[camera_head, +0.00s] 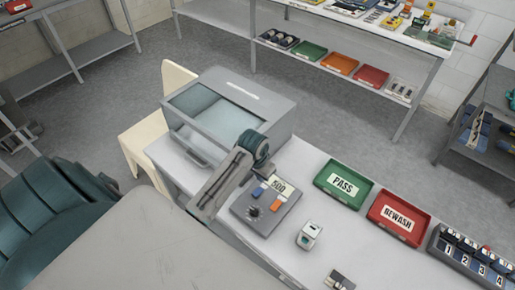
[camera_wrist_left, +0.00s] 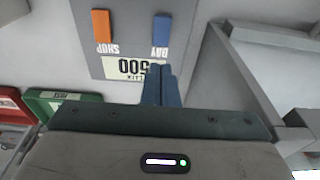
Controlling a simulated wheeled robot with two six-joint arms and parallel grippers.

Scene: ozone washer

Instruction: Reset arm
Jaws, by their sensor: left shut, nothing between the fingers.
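My left gripper shows in the left wrist view (camera_wrist_left: 158,86) with its two blue-grey fingers together and nothing between them. They point over the control panel (camera_wrist_left: 125,40), which has an orange switch (camera_wrist_left: 101,24) and a blue switch (camera_wrist_left: 161,30). In the head view my left wrist is beside the washer's near right corner, above the panel (camera_head: 258,222) with its "500" sign (camera_head: 279,184). The fingertips are hard to make out there. The washer (camera_head: 262,103) is a grey box with a glass top. My right gripper is not in view.
Right of the panel are a green PASS tray (camera_head: 324,180), a red REWASH tray (camera_head: 376,215), a small white device (camera_head: 308,234) and a numbered rack (camera_head: 470,262). A cream chair (camera_head: 178,78) stands behind the table. Shelving (camera_head: 409,119) is at the back; grey floor lies between.

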